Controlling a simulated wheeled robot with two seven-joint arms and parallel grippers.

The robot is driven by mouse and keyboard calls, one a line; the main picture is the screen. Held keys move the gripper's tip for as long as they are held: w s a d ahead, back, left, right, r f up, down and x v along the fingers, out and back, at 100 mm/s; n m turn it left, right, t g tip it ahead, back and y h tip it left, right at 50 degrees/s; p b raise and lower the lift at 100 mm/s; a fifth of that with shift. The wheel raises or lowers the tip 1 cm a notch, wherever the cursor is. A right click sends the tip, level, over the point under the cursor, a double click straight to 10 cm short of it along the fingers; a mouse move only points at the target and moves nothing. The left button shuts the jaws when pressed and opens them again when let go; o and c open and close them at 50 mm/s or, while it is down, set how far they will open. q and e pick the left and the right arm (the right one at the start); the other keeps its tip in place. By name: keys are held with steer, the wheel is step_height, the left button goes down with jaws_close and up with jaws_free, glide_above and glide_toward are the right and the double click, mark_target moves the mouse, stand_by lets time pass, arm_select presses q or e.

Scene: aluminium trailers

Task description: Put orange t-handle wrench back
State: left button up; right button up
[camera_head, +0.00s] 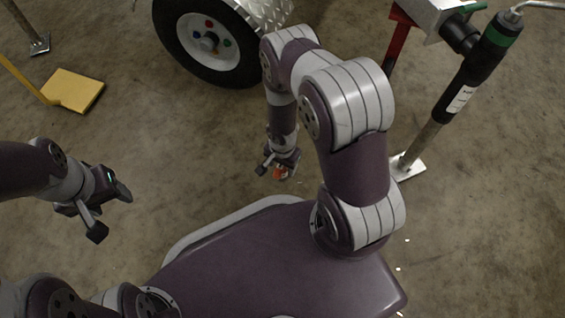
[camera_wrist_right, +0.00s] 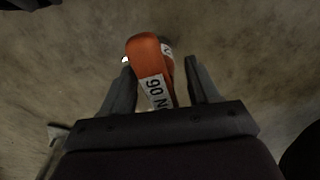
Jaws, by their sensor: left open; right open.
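In the head view a small orange part of the wrench (camera_head: 281,173) shows at my right gripper (camera_head: 277,166), low over the floor. The rest of the wrench is hidden. My left gripper (camera_head: 112,212) is open and empty at the left of the head view.
A trailer wheel (camera_head: 208,45) stands at the top. A yellow plate (camera_head: 76,90) is at the upper left. A jack post with a dark handle (camera_head: 468,90) stands on a metal foot (camera_head: 407,168) at the right. A red post (camera_head: 397,40) is at the upper right. Bare floor lies between.

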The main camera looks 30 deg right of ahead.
step_height(320, 180, up, 12)
steer(key=p, duration=0.8)
steer(key=shift+f+p, duration=0.2)
steer(key=shift+p, duration=0.2)
steer(key=shift+r, duration=0.35)
steer(key=w+r+n, duration=0.3)
steer(key=w+r, duration=0.1)
steer(key=r, duration=0.6)
steer(key=s+a+r+n, duration=0.1)
steer(key=s+r+n, duration=0.3)
steer(key=r, duration=0.5)
steer(key=s+a+r+n+t, duration=0.1)
steer(key=s+r+n, duration=0.3)
steer(key=r, duration=0.5)
steer(key=shift+s+a, duration=0.15)
steer(key=shift+a, duration=0.05)
steer(key=shift+r, duration=0.1)
